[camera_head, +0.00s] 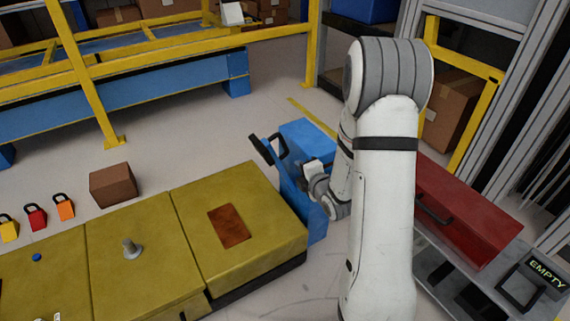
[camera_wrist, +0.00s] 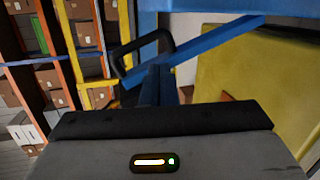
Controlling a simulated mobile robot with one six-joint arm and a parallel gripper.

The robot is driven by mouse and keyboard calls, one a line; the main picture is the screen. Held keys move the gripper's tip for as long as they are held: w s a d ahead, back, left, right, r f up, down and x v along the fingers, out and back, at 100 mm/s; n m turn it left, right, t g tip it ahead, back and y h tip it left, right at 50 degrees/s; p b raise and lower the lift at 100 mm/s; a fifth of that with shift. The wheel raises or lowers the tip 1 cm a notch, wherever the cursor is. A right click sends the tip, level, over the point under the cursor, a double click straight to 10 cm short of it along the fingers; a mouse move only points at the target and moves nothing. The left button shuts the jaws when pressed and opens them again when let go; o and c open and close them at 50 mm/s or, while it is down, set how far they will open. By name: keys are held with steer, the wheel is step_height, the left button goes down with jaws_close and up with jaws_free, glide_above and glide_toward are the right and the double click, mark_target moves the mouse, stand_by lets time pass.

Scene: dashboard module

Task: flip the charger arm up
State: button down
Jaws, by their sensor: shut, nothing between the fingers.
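A blue charger arm (camera_head: 291,183) with a black loop handle (camera_head: 278,146) stands at the blue cabinet behind the yellow modules. In the wrist view, a slanting blue bar (camera_wrist: 215,41) crosses the top, and the black loop handle (camera_wrist: 124,58) is at its left end. My gripper (camera_wrist: 160,70) is shut and empty, its dark fingers pointing at the bar just right of the loop. Whether the fingertips touch the bar I cannot tell. In the head view my wrist is beside the blue arm and the fingers are hard to make out.
Yellow modules (camera_head: 240,195) lie in front, one with a brown-red plate (camera_head: 229,226) and one with a metal knob (camera_head: 131,248). A red toolbox (camera_head: 465,215) is on the right. A brown box (camera_head: 113,185) and several padlocks (camera_head: 36,217) sit at left. Open floor lies behind.

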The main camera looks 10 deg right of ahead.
steer(key=w+a+f+n+t+y+b, duration=0.1)
steer(key=w+n+b, duration=0.1)
steer(key=w, duration=0.2)
steer(key=w+a+f+n+t+y+b, duration=0.1)
steer(key=w+f+b, duration=0.1)
steer(key=w, duration=0.3)
steer(key=shift+a+n+t, duration=0.3)
steer(key=shift+a+n, duration=0.05)
steer(key=shift+n, duration=0.05)
steer(key=shift+w+d+r, duration=0.1)
steer(key=shift+w+d, duration=0.05)
steer(key=shift+d, duration=0.55)
